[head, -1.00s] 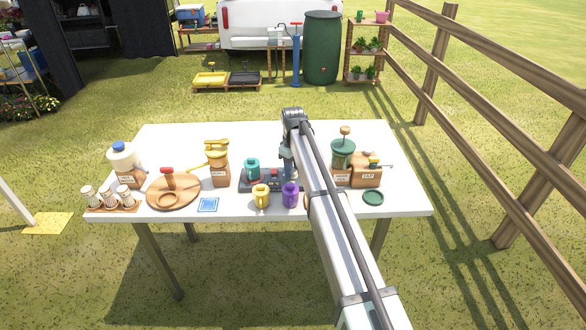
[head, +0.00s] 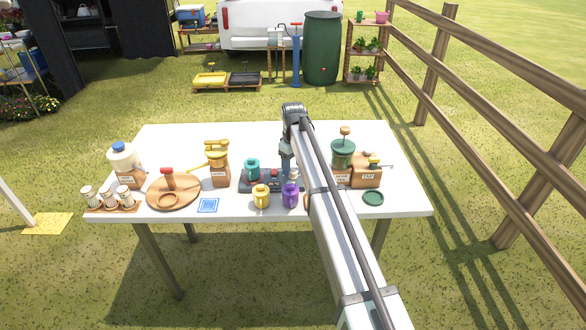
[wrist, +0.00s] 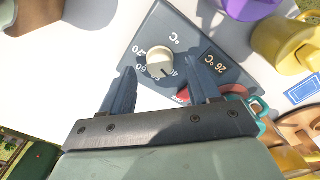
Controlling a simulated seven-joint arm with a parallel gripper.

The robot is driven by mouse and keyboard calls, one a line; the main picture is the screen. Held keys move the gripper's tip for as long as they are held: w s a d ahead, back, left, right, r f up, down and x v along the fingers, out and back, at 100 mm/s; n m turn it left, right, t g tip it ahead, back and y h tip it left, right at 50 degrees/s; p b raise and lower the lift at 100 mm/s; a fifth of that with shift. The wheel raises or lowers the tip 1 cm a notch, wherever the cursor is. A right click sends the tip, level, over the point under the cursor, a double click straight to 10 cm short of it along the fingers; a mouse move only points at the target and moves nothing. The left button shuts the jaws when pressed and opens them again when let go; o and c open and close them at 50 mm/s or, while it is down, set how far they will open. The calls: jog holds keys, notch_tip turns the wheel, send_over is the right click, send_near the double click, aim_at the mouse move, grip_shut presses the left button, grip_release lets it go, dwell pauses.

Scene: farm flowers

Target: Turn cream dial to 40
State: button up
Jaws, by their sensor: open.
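My gripper (wrist: 162,78) is open in the wrist view, one finger on each side of the dial's near side. I cannot tell whether either finger touches it. In the head view my arm partly hides the panel (head: 256,186) and its right end.
Purple (head: 290,196) and yellow (head: 261,195) mugs stand in front of the panel.

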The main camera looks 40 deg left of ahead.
aim_at(293, 171)
notch_tip(293, 171, up, 12)
dwell(0.4)
dwell(0.5)
